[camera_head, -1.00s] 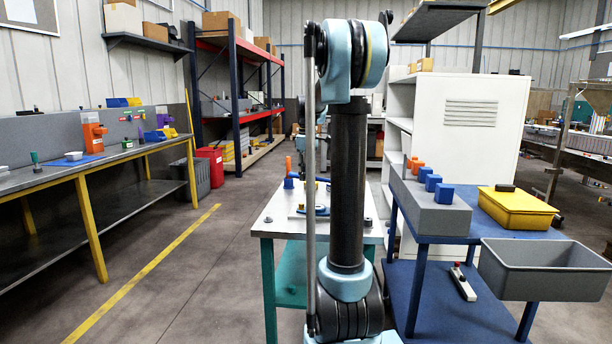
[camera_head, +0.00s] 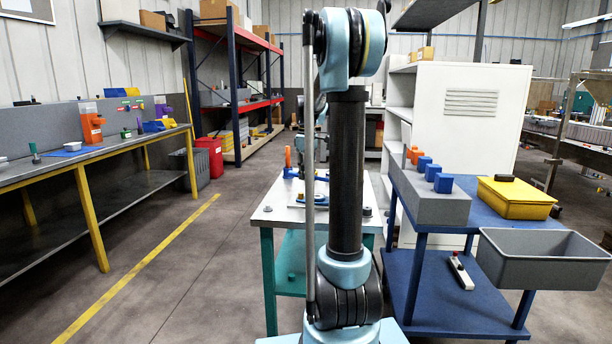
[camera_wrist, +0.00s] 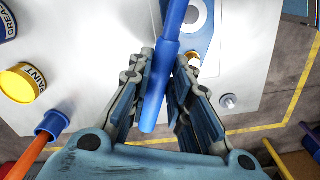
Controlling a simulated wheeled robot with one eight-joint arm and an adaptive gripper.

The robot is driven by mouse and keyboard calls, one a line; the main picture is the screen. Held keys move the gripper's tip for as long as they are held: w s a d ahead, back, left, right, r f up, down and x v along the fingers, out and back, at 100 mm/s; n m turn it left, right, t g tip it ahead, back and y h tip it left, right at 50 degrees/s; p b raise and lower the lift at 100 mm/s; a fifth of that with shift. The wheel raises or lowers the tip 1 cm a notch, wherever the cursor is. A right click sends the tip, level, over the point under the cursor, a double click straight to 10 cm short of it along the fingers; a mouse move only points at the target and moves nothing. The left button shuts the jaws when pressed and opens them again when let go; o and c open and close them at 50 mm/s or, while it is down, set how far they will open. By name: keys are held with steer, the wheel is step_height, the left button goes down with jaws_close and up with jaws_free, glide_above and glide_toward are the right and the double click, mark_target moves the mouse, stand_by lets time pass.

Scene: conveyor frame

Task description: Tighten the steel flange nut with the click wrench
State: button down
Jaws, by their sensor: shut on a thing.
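In the wrist view my gripper (camera_wrist: 164,78) is shut around a long blue bar, which I take for the click wrench (camera_wrist: 169,50). The bar runs between the fingers and out past the top edge, so its far end is hidden. A blue plate with a pale ring (camera_wrist: 198,14) lies beside the bar on the white table. A small brass-coloured round part (camera_wrist: 193,59) shows by the right finger. I cannot make out the steel flange nut for certain.
The white-topped table (camera_head: 272,213) also carries an orange handle in a blue holder (camera_wrist: 52,123), a yellow paint can (camera_wrist: 22,82), a dark blue grease can (camera_wrist: 6,22) and a small grey knob (camera_wrist: 229,101). A blue cart (camera_head: 470,220) stands close on the right. Open floor lies left.

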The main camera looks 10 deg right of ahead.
steer(key=shift+f, duration=1.3)
stand_by(0.4)
steer(key=shift+w+d+m, duration=0.6)
steer(key=shift+w+m, duration=0.05)
steer(key=shift+m, duration=0.15)
steer(key=shift+w+d+m, duration=0.75)
steer(key=shift+d+m, duration=0.3)
steer(key=shift+m, duration=0.15)
steer(key=shift+r, duration=2.65)
